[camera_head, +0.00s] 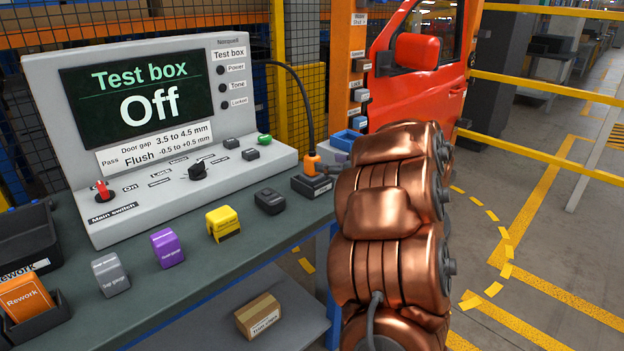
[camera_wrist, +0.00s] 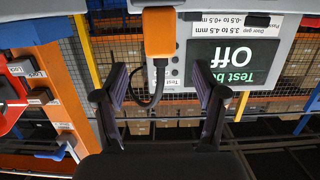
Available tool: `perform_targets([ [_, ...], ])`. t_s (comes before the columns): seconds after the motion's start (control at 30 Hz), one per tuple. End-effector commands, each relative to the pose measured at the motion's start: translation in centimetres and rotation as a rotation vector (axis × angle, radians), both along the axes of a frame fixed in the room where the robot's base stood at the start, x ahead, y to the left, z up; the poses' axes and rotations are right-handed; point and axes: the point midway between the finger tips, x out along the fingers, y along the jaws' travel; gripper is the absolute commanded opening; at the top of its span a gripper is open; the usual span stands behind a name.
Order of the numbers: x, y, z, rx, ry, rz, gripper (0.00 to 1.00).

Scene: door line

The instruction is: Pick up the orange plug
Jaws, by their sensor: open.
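The orange plug (camera_head: 311,163) stands in a small dark holder (camera_head: 309,186) at the right end of the bench in the head view. A black cable runs from it to the test box (camera_head: 150,120). In the wrist view, which looks upside down, the orange plug (camera_wrist: 158,32) is large at the top centre, beyond the fingertips. My gripper (camera_wrist: 160,75) is open and empty, its two fingers apart on either side of the plug's line. In the head view my copper arm hides most of the gripper. The test box screen reads "Off".
Grey (camera_head: 110,276), purple (camera_head: 167,248) and yellow (camera_head: 223,225) gauges and a black block (camera_head: 270,201) stand along the bench front. A red vehicle door (camera_head: 420,85) is behind my arm. A blue bin (camera_head: 346,139) is near the plug. Yellow rails (camera_head: 545,85) cross at right.

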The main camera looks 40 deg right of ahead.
Motion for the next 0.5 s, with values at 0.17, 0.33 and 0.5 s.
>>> perform_targets([
  [0.17, 1.6, 0.1, -0.4, 0.004, -0.002, 0.007, 0.71],
  [0.33, 2.7, 0.1, -0.5, 0.002, -0.002, 0.007, 0.71],
  [0.5, 4.3, 0.0, -0.9, 0.001, -0.002, 0.006, 0.71],
])
